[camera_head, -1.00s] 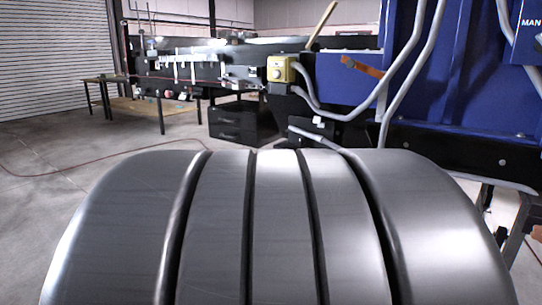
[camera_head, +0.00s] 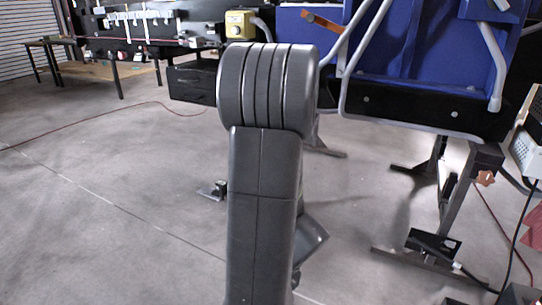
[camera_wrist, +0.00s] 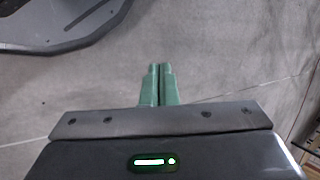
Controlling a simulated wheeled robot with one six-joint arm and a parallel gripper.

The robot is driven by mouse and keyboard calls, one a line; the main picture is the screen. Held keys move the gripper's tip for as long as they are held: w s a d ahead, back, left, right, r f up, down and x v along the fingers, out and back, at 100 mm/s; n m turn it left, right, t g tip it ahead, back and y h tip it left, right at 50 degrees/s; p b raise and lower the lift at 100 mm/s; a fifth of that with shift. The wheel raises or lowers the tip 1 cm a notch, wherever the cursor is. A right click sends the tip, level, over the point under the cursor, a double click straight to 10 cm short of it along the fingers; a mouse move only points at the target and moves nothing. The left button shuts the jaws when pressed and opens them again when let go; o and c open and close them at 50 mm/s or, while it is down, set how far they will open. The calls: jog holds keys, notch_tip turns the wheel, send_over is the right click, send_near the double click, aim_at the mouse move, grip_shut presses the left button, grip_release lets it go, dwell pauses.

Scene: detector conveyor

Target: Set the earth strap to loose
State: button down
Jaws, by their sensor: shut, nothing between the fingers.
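No part is plainly marked as the earth strap. An orange-brown strip (camera_head: 322,22), the likeliest match, sits tilted on the blue housing (camera_head: 405,45) in the head view; I cannot tell its setting. An orange knob (camera_head: 486,178) sits on the stand leg at the right. My gripper (camera_wrist: 160,85) shows in the wrist view with its two green fingers together, shut and empty, above the bare floor. It is apart from the strip and the knob. My own arm hides part of the middle of the head view.
A yellow box (camera_head: 240,24) with a grey conduit stands left of the blue housing. A wooden table (camera_head: 108,70) is at the back left. A dark stand (camera_head: 455,195) and black cables are at the right. The floor (camera_head: 110,190) at the left is largely clear, with a thin red cable.

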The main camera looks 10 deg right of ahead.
jog(key=w+d+f+m+t+y+p, duration=0.1)
jog(key=w+d+f+m+t+y, duration=0.15)
jog(key=w+d+m+t, duration=0.4)
jog(key=w+d+f+m+t+y+p, duration=0.1)
jog(key=w+d+f+t+y, duration=0.2)
jog(key=w, duration=0.6)
jog(key=w+d+f+m+t+h, duration=0.1)
jog(key=d+f+t+h, duration=0.1)
jog(key=d, duration=0.3)
jog(key=w+d+f+m+t+h+p, duration=0.1)
jog(key=d+f+t+h, duration=0.1)
jog(key=d, duration=0.3)
jog(key=shift+d+t, duration=0.3)
jog(key=shift+t, duration=0.55)
jog(key=shift+w+m, duration=0.15)
jog(key=shift+m, duration=0.1)
